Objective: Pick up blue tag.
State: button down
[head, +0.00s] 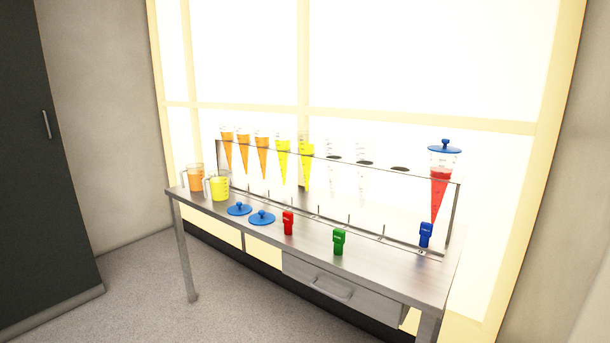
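The blue tag (426,234) is at the right end of the table, at the lower front of the metal rack and just below the red-filled cone. It looks upright. A red tag (288,222) and a green tag (339,241) stand on the table to its left, nearer the front edge. My gripper does not show in the head view.
The metal rack (385,169) holds orange and yellow cones, clear cones and a red cone (439,192) with a blue lid. Two blue lids (262,218) and two jugs (219,187) are on the left of the table (400,275). Open floor (140,290) lies left.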

aim_at(426, 229)
jog(key=z, duration=0.45)
jog(key=i+j+z, duration=0.7)
jog(key=i, duration=0.2)
jog(key=i+j, duration=0.7)
jog(key=j+z, duration=0.05)
